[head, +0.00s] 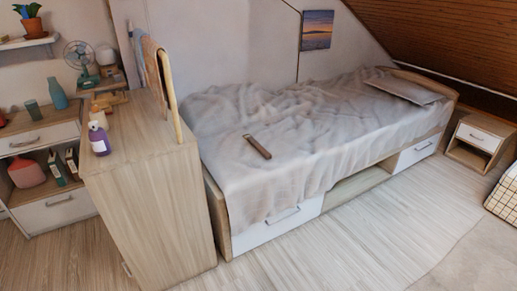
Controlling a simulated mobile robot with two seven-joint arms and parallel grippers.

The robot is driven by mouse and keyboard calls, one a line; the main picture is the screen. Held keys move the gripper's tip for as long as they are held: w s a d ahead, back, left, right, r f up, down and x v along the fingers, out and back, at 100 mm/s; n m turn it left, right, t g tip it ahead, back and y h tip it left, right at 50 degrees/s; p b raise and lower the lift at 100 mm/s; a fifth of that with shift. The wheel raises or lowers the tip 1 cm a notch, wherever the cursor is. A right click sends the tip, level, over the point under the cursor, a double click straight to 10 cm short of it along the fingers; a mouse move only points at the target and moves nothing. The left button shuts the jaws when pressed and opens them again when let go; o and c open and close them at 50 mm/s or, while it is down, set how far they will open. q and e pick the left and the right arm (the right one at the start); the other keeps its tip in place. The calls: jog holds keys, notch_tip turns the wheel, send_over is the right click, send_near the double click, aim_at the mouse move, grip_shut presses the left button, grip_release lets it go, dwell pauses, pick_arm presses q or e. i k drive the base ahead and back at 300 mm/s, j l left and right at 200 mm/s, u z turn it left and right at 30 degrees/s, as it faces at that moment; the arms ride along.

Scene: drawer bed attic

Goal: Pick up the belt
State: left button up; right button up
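A brown strip-like object (257,147), which looks like the belt, lies on the near part of the bed's rumpled light grey cover (270,180). It is short and narrow and lies at a slant, with a small lighter piece at its upper left end. At this size I cannot tell whether it is rolled or folded. Neither of my grippers shows in the head view.
A tall wooden cabinet (150,190) with a purple bottle (98,138) on top stands left of the bed. The bed has white drawers (280,222) in its front. A nightstand (478,140) stands at the far right. The wooden floor (350,235) before the bed is clear.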

aim_at(254, 143)
jog(key=i+l+u, duration=0.1)
jog(key=i+l, duration=0.55)
jog(key=l, duration=0.15)
jog(key=i+l+u, duration=0.15)
jog(key=i+l, duration=0.5)
jog(key=l, duration=0.25)
jog(key=i+l+u, duration=0.15)
jog(key=i+l, duration=0.15)
jog(key=l, duration=0.15)
jog(key=i+l, duration=0.25)
jog(key=i+l+u, duration=0.1)
jog(key=i+l, duration=0.2)
jog(key=l, duration=0.2)
jog(key=i+l, duration=0.2)
jog(key=i, duration=0.25)
